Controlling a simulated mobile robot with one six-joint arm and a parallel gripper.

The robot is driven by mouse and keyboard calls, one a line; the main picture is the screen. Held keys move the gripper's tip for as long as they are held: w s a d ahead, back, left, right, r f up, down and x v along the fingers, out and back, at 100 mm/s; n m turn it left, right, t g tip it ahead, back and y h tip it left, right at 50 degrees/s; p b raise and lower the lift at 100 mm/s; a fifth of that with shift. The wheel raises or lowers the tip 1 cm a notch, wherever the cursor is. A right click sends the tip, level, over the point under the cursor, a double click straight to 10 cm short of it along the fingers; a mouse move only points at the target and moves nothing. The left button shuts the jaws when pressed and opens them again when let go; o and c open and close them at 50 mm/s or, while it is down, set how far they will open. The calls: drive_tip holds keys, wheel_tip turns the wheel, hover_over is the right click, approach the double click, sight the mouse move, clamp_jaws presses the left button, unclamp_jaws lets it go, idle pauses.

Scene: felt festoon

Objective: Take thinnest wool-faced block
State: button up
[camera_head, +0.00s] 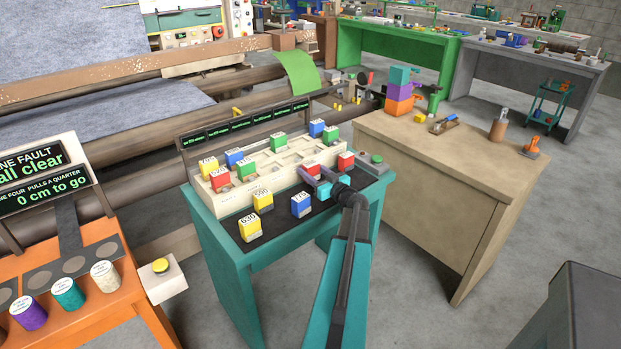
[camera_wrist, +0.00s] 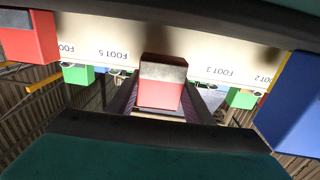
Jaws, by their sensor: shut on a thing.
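My gripper (camera_head: 325,183) is over the right part of the teal table (camera_head: 222,232). In the wrist view a red block with a grey face (camera_wrist: 162,85) sits between my gripper's fingers (camera_wrist: 160,102), which are shut on it. In the head view a red block (camera_head: 313,169) shows just behind the fingers. Two yellow blocks (camera_head: 250,229) and a blue block (camera_head: 301,205) stand on the dark mat in front. More coloured blocks, such as a blue one (camera_head: 234,157), stand in the pale rack (camera_head: 283,160). Which block is thinnest cannot be told.
In the wrist view another red block (camera_wrist: 30,38) is at left and a blue block (camera_wrist: 290,100) at right. A green button box (camera_head: 376,164) is at the table's right edge. A beige workbench (camera_head: 450,160) is at right. An orange stand (camera_head: 100,325) is at left.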

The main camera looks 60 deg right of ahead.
drive_tip(key=r+b+v, duration=0.1)
drive_tip(key=b+v, duration=0.1)
drive_tip(key=v, duration=1.3)
drive_tip(key=shift+s+a, duration=0.2)
drive_tip(key=shift+a, duration=0.2)
drive_tip(key=shift+r, duration=0.25)
